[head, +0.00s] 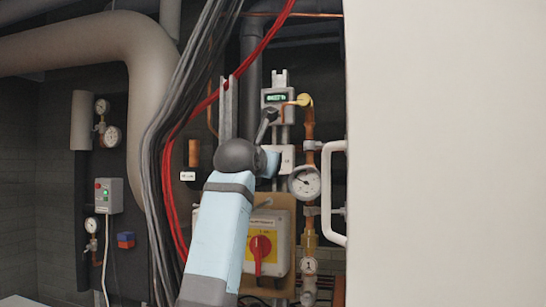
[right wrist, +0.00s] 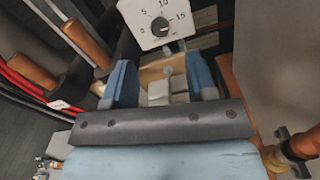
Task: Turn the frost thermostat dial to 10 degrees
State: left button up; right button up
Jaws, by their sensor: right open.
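The frost thermostat is a white box (right wrist: 140,12) at the top of the right wrist view. Its round dark dial (right wrist: 160,26) has a printed scale around it, with 10 at the top and 15 to the right. I cannot tell where the dial's pointer stands. My right gripper (right wrist: 162,82) has its two blue fingers spread apart, with nothing held between them. The dial lies beyond the fingertips, apart from them. In the head view my right gripper (head: 270,162) is beside a small white box (head: 286,157), and the dial face cannot be made out. My left gripper is not in view.
A red rotary switch (head: 262,250) on a yellow plate sits below my wrist. A copper pipe with a pressure gauge (head: 305,182) runs to the right. Red and grey cables (head: 185,110) hang at the left.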

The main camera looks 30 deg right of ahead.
jog(key=p+x, duration=0.1)
jog(key=x, duration=0.6)
jog(key=shift+p, duration=0.4)
jog(key=shift+d, duration=0.1)
jog(key=c, duration=0.9)
